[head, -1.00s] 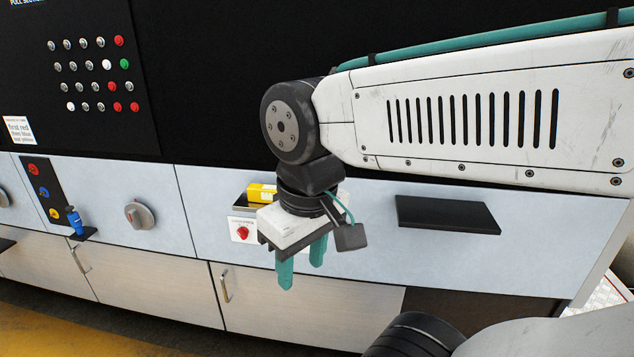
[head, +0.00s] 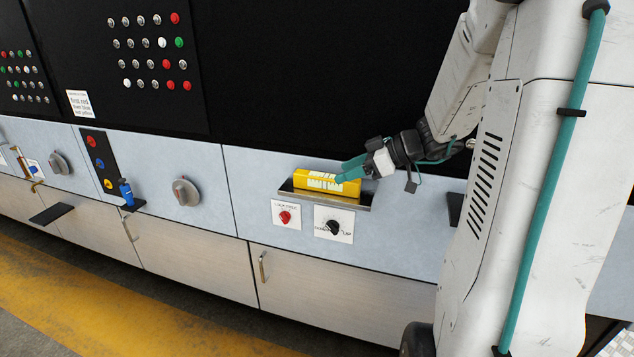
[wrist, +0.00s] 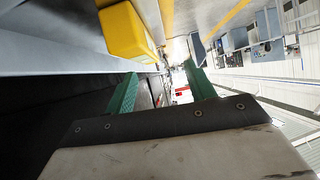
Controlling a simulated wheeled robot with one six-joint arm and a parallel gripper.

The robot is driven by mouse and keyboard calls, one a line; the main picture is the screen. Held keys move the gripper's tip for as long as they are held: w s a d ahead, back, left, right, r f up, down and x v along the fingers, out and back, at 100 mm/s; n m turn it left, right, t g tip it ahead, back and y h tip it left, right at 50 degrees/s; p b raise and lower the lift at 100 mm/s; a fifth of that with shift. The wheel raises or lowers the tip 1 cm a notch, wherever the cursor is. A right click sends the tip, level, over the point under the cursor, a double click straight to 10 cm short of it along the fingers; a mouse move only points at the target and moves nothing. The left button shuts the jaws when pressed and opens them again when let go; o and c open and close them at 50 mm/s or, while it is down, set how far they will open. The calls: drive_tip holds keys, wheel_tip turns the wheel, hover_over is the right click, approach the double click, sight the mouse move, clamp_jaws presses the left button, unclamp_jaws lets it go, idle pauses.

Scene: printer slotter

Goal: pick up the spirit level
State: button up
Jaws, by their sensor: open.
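The spirit level (head: 312,180) is a yellow bar with white markings. It lies in a shallow metal tray (head: 300,194) on the pale blue panel. In the wrist view the yellow bar (wrist: 126,30) is at the upper left, beyond the left finger and outside the gap between the fingers. My gripper (head: 343,171), with green fingers, is at the bar's right part in the head view and overlaps it there. The wrist view shows the fingers (wrist: 160,70) apart with nothing held. I cannot tell whether a finger touches the bar.
A red knob (head: 286,217) and a black dial (head: 333,227) sit below the tray. A dark wall rises behind the panel. A grey rotary knob (head: 186,191) and a blue object (head: 126,192) on a small black shelf are farther left. Cabinet doors and floor lie below.

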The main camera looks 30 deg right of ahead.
sight(327, 176)
drive_tip(key=shift+w+d+f+t, duration=0.2)
drive_tip(key=shift+d+t, duration=0.1)
drive_tip(key=shift+d, duration=0.35)
drive_tip(key=shift+w+f, duration=0.15)
drive_tip(key=shift+w, duration=0.05)
drive_tip(key=x, duration=0.7)
drive_tip(key=shift+w+d, duration=0.2)
drive_tip(key=shift+w, duration=0.1)
drive_tip(key=shift+c, duration=0.3)
clamp_jaws()
